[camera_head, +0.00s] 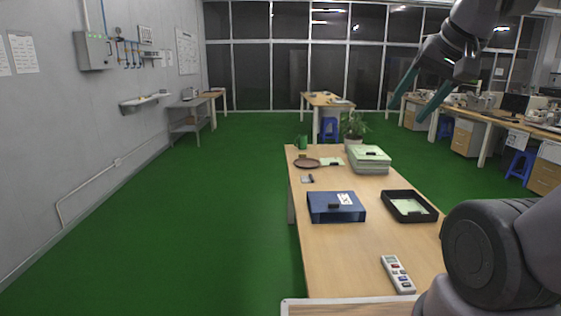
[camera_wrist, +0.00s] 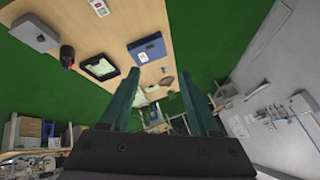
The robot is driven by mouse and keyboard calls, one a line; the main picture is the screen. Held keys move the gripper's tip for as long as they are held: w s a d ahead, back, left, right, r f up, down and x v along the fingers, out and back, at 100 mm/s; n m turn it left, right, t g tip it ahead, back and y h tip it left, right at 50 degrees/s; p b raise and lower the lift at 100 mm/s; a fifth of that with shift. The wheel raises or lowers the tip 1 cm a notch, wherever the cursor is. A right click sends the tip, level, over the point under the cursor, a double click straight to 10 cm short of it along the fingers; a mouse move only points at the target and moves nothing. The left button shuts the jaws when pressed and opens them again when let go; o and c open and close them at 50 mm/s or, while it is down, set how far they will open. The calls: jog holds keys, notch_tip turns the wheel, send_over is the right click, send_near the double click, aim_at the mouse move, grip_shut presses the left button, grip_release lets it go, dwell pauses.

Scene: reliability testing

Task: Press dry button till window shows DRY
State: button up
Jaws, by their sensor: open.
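A white handheld remote (camera_head: 398,275) with several red, blue and grey buttons lies face up on the near part of the wooden table (camera_head: 340,275). It also shows at the top edge of the wrist view (camera_wrist: 99,7). Its button labels and any window text are too small to read, so I cannot tell which button is dry. My gripper (camera_head: 406,113) is high at the upper right of the head view, far from the remote. Its teal fingers are spread with nothing between them, as in the wrist view (camera_wrist: 158,75).
A grey box (camera_wrist: 34,33) shows in the wrist view. Green floor (camera_head: 190,220) is clear at left.

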grip_shut()
dwell(1.4)
